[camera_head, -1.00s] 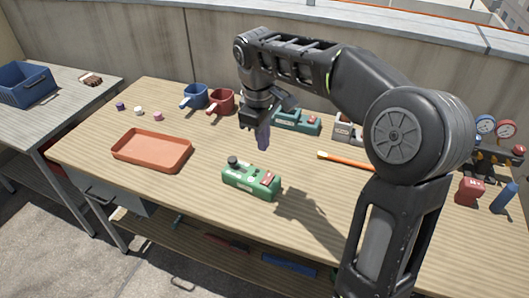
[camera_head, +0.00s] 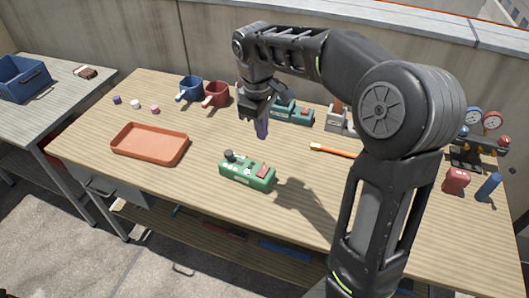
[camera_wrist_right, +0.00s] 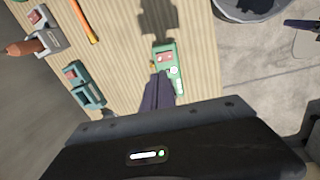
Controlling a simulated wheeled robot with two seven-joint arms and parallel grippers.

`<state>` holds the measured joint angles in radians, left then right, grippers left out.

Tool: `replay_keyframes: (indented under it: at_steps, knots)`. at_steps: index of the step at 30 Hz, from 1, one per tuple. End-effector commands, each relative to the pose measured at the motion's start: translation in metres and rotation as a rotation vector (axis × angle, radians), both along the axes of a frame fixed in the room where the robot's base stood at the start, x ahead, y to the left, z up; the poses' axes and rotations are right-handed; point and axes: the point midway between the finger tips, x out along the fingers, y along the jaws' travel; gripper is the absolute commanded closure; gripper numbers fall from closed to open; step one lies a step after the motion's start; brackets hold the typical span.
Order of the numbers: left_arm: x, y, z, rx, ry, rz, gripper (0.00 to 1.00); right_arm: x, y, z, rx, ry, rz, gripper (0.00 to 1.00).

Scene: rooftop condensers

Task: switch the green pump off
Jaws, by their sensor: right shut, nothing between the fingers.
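The green pump (camera_head: 247,172) sits on the wooden bench near its front edge. It has a dark knob on its left end and a red switch (camera_head: 262,171) on its right end. My right gripper (camera_head: 262,130) is shut and empty, fingers pointing down, in the air above and behind the pump. In the right wrist view the shut fingers (camera_wrist_right: 157,92) overlap the pump (camera_wrist_right: 166,58) and hide part of it; its red switch shows beyond the fingertips. I cannot tell which way the switch is set. My left gripper is not in view.
An orange tray (camera_head: 150,144) lies left of the pump. A teal pump-like device (camera_head: 292,113) stands behind my gripper, with blue (camera_head: 190,89) and red (camera_head: 216,95) cups to its left. An orange-handled tool (camera_head: 335,151) lies right. Bench around the green pump is clear.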

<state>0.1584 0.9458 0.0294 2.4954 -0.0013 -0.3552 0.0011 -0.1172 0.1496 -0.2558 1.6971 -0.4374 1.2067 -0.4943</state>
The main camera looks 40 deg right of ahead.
Motion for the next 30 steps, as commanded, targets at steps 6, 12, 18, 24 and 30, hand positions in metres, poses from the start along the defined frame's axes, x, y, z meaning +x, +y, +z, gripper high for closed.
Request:
replay_keyframes:
  at_steps: [6,12,18,24,30]
  knots:
    - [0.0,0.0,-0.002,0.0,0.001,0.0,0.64,0.0,0.0,-0.002,0.0,0.0,0.0,1.0]
    - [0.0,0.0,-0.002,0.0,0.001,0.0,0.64,0.0,-0.001,-0.007,0.0,0.001,0.0,1.0]
    - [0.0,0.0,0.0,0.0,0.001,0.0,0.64,0.001,-0.003,-0.029,0.0,0.004,0.0,1.0]
    - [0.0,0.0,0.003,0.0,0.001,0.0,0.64,0.003,-0.007,-0.067,0.0,0.006,-0.001,1.0]
    - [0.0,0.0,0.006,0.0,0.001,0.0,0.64,0.005,-0.011,-0.106,0.001,0.005,0.0,1.0]
